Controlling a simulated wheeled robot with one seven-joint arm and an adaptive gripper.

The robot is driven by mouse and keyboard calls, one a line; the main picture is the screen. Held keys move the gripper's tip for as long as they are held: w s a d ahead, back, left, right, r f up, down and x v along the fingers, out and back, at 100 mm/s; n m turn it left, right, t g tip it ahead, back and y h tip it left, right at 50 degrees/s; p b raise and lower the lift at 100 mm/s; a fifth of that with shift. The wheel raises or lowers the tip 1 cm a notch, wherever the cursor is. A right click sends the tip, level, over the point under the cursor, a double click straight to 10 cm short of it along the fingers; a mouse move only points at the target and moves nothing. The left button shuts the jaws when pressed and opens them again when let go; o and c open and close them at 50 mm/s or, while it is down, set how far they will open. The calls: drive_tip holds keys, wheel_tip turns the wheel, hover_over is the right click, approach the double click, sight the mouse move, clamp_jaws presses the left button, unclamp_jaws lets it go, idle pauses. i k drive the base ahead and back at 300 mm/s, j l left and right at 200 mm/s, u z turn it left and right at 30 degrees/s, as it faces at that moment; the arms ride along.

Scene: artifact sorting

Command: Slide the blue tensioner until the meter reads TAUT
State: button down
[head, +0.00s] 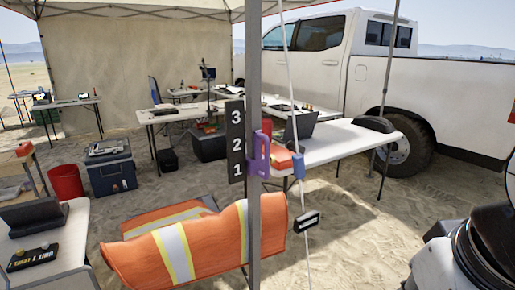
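The blue tensioner (298,166) is a small block on a thin white line. The line runs down from the canopy, just right of the grey pole (254,110). A small dark box with a pale face (305,221), which looks like the meter, sits lower on the same line; its reading is too small to make out. Part of my arm, white and black, shows at the lower right edge, apart from the tensioner. My gripper's fingers are not in view.
The pole carries a black board numbered 3, 2, 1 (235,141) and a purple bracket (261,158). An orange reflective cloth (205,246) lies low beside the pole. A white table (345,145) stands behind the line. Open sand (370,235) lies to the right.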

sight(298, 163)
drive_tip(key=i+j+z, duration=0.1)
drive_tip(key=j, duration=0.3)
drive_tip(key=i+j, duration=0.15)
drive_tip(key=j, duration=0.3)
drive_tip(key=i+j+z, duration=0.15)
drive_tip(key=j, duration=0.3)
